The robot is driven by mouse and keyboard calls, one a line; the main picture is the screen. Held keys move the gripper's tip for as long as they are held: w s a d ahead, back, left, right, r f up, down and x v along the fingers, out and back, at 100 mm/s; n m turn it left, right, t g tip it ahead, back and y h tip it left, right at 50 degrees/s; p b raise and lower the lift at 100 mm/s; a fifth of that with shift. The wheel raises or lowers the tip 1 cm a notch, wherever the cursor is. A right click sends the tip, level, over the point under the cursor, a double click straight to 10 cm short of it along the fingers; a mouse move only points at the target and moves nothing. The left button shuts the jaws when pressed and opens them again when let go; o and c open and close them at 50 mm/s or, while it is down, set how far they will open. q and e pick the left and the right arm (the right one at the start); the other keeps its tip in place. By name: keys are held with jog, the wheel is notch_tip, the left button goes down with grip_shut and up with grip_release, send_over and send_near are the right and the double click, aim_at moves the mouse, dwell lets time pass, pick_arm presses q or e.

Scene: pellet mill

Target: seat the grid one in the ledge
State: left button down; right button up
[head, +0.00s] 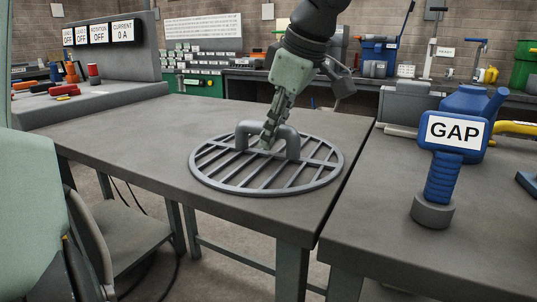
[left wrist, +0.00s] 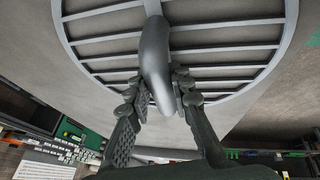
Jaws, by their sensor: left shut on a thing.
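The grid (head: 215,177) is a round grey disc of parallel bars with an arched handle (head: 292,147) on top. It lies flat at the right part of the grey table, seemingly on its surface, though a small gap underneath cannot be ruled out. My left gripper (head: 268,138) comes down from above and is shut on the handle. In the left wrist view, the two fingers (left wrist: 162,92) flank the handle (left wrist: 155,55), with the grid's bars (left wrist: 105,45) behind. I cannot make out a ledge. My right gripper is not in view.
The table (head: 130,135) is clear left of the grid. A second table (head: 375,220) to the right holds a blue-handled tool with a "GAP" sign (head: 453,132). A control panel (head: 115,50) stands at the back left. A workbench (head: 250,73) with tools runs along the wall.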

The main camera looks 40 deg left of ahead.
pick_arm(q)
jog(key=shift+r, duration=0.25)
jog(key=shift+r+p, duration=2.9)
jog(key=shift+r, duration=0.45)
jog(key=shift+f, duration=0.1)
